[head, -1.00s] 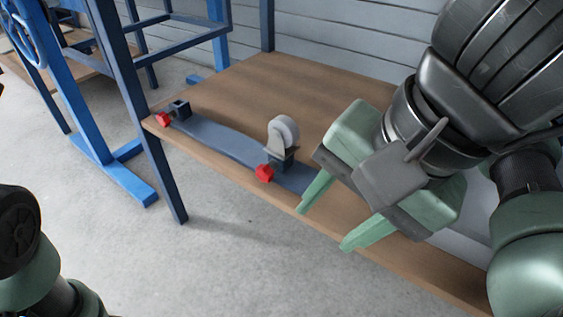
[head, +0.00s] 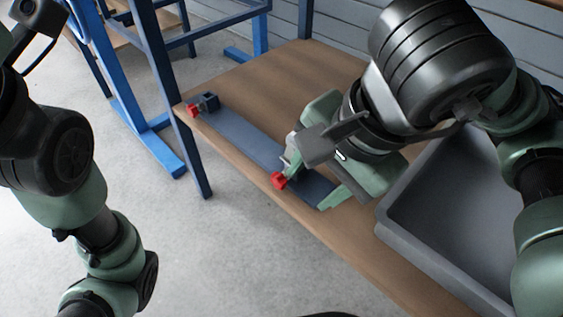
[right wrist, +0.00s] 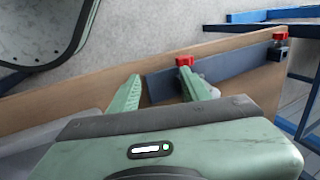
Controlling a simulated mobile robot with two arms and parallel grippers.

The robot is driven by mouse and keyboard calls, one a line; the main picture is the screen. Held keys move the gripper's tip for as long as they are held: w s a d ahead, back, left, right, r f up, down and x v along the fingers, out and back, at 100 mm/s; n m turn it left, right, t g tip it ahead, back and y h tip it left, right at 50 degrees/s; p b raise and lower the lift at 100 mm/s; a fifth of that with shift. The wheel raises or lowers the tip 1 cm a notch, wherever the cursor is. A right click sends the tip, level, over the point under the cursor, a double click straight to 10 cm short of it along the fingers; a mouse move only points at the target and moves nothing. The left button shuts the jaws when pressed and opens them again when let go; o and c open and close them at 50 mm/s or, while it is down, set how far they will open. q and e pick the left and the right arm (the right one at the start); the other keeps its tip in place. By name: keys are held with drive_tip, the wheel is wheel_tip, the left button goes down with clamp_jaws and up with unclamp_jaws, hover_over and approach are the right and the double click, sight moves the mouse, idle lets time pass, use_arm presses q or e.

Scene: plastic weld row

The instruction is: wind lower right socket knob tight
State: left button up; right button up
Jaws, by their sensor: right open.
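A blue-grey bar (head: 240,137) lies along the front of a wooden shelf. A red knob (head: 279,181) sits at its nearer, right-hand socket, at the shelf's front edge; the socket is mostly hidden by my gripper. The knob also shows in the right wrist view (right wrist: 185,61), just beyond one fingertip. My right gripper (head: 312,182) is open over this end of the bar. One finger is beside the knob and the other is to its right; I cannot tell whether either touches it. A caster wheel at this socket is almost wholly hidden. My left gripper is out of view.
A second red knob (head: 193,110) and dark socket (head: 208,102) are at the bar's far end. A grey tray (head: 384,238) stands right of my gripper. Blue frame posts (head: 180,95) rise at the left. The wooden shelf (head: 290,75) behind the bar is clear.

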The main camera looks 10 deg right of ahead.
sight(280, 178)
drive_tip(key=w+a, duration=0.1)
drive_tip(key=w+a+f+b, duration=0.1)
drive_tip(key=w+a+b, duration=0.1)
drive_tip(key=w, duration=0.1)
drive_tip(key=shift+w+f, duration=0.1)
drive_tip(key=shift+f, duration=0.2)
drive_tip(key=b+x, duration=0.2)
drive_tip(key=shift+f, duration=0.25)
drive_tip(key=shift+w+a+f+b, duration=0.25)
drive_tip(key=shift+f+b, duration=0.2)
drive_tip(key=shift+f, duration=0.15)
clamp_jaws()
drive_tip(key=shift+r, duration=0.1)
